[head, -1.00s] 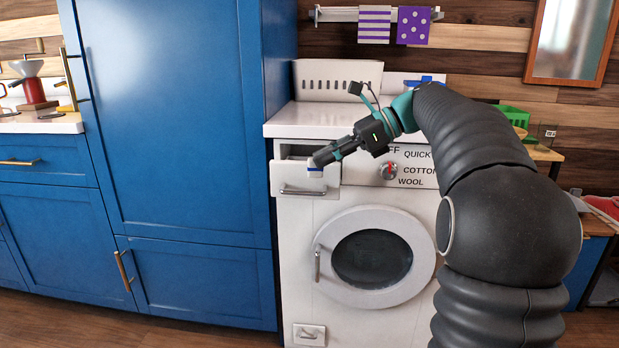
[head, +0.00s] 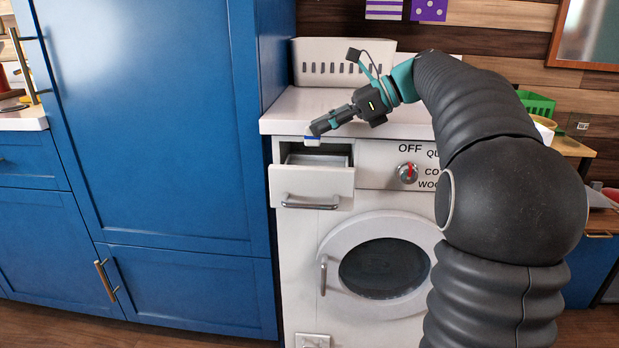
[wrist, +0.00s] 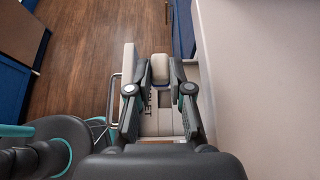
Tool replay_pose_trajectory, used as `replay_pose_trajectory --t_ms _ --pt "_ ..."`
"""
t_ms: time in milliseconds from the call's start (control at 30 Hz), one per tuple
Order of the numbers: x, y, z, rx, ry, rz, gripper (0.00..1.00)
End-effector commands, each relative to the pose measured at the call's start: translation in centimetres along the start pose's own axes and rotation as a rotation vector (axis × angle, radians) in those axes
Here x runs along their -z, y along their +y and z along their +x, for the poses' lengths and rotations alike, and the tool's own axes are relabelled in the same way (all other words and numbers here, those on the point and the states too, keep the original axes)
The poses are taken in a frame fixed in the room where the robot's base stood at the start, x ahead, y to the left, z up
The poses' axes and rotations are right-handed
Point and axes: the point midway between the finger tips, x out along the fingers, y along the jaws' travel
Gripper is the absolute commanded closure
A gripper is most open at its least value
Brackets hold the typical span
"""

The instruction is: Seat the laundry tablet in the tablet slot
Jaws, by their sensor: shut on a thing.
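My gripper (head: 314,132) is shut on the laundry tablet (head: 312,141), a small white block with a blue layer. In the wrist view the tablet (wrist: 160,67) shows pale between my two fingertips. In the head view they appear just above the open drawer (head: 312,187) at the washer's top left. In the wrist view, partly hidden lettering ending in "LET" shows below my fingers, on the pale drawer interior (wrist: 165,122).
The washer (head: 300,235) has a dial (head: 407,173) right of the drawer and a round door below. A white basket (head: 335,62) stands on its top. A tall blue cabinet (head: 155,120) stands close on the left. A green basket (head: 537,104) is at the right.

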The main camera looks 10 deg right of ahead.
Motion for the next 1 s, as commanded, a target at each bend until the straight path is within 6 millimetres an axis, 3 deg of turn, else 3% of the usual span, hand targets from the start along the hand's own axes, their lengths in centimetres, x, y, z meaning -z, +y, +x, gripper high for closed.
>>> replay_pose_trajectory --t_ms 367,833,1000 --pt "4.8 0.0 2.6 0.0 0.0 0.003 1.0" --pt "8.7 0.0 4.8 -0.001 0.001 0.002 1.0" --pt "9.0 0.0 4.9 -0.003 0.003 0.003 1.0"
